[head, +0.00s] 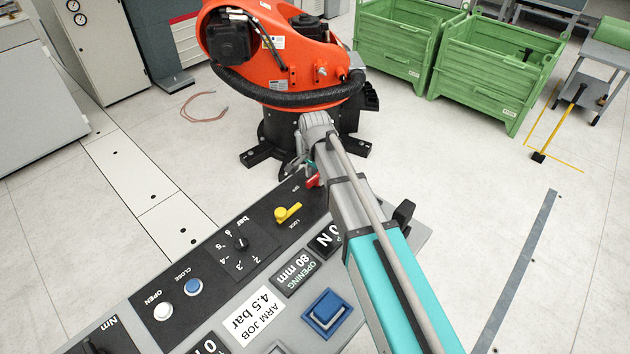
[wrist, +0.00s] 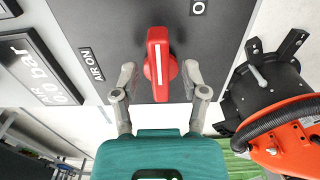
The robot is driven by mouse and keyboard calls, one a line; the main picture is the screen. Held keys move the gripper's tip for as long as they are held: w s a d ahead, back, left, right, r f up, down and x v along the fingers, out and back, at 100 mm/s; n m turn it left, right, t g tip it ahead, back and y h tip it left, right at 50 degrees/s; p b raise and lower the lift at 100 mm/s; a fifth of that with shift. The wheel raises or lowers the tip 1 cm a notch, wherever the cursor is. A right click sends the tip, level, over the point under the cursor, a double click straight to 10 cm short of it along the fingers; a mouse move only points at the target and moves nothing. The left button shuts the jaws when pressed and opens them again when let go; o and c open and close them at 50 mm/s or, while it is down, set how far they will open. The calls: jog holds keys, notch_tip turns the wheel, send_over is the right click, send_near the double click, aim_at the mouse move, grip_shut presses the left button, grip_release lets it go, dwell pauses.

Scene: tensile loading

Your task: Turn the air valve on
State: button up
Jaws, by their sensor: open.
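The red air valve handle (wrist: 158,62) has a white stripe and sits on a dark panel. In the wrist view it points up and down, with the "AIR ON" label (wrist: 91,64) to its left. My gripper (wrist: 160,74) is open, with one finger on each side of the handle. A gap seems to show at each side; I cannot tell if either finger touches it. In the head view only a bit of the red handle (head: 313,181) shows beside my gripper (head: 306,164); the rest is hidden.
The console (head: 133,297) carries a yellow lock lever (head: 288,212), a black bar knob (head: 240,243), white and blue buttons and a square blue button (head: 327,311) near my arm. An orange robot arm (head: 270,55) stands close behind. Green crates (head: 490,75) stand at the back right.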

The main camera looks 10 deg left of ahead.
jog(key=shift+f, duration=0.25)
grip_shut()
dwell(0.3)
